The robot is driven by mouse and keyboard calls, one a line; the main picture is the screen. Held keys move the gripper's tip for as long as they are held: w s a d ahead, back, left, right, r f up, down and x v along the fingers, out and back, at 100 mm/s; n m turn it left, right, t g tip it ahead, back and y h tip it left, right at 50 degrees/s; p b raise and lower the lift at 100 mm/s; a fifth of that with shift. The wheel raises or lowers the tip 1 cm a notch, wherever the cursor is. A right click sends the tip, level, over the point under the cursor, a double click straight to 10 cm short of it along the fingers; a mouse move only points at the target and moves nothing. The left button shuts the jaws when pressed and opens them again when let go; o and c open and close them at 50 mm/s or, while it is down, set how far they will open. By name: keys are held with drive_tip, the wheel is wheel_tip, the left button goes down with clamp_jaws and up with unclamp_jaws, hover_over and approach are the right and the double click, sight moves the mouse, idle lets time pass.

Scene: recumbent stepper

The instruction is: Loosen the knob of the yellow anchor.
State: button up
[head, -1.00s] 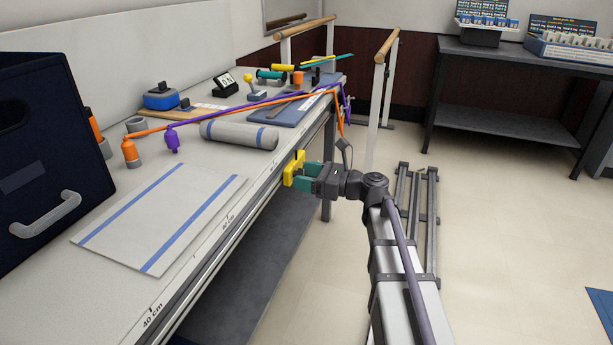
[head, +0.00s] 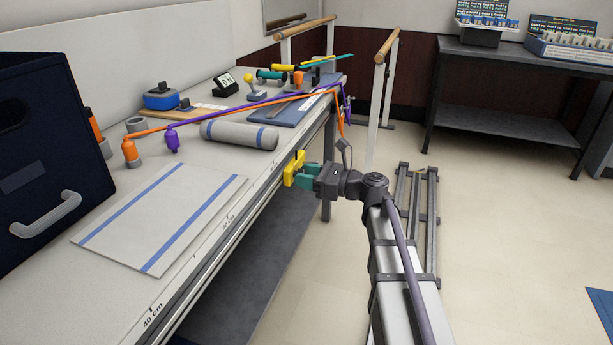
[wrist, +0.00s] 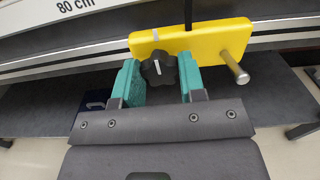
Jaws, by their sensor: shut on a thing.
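The yellow anchor (head: 292,172) sits at the front edge of the long table, on its rail. In the wrist view the yellow anchor (wrist: 208,43) is a flat block with a metal pin sticking out at its right end. Its black lobed knob (wrist: 159,69), with a white mark, faces me near the block's left part. My gripper (head: 306,177) is at the anchor's front. In the wrist view its two teal fingers (wrist: 163,82) stand on both sides of the knob and are shut on it. The head view hides the knob behind the fingers.
The table (head: 95,292) carries a grey rolled mat (head: 238,134), a flat mat (head: 160,212) and a dark blue bin (head: 45,150). Orange and purple bands run along it to its far end.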

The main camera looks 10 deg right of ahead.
drive_tip(key=n, duration=2.2)
drive_tip(key=shift+f, duration=0.1)
drive_tip(key=shift+n, duration=0.3)
idle(0.3)
drive_tip(key=o, duration=0.9)
drive_tip(key=shift+s, duration=0.1)
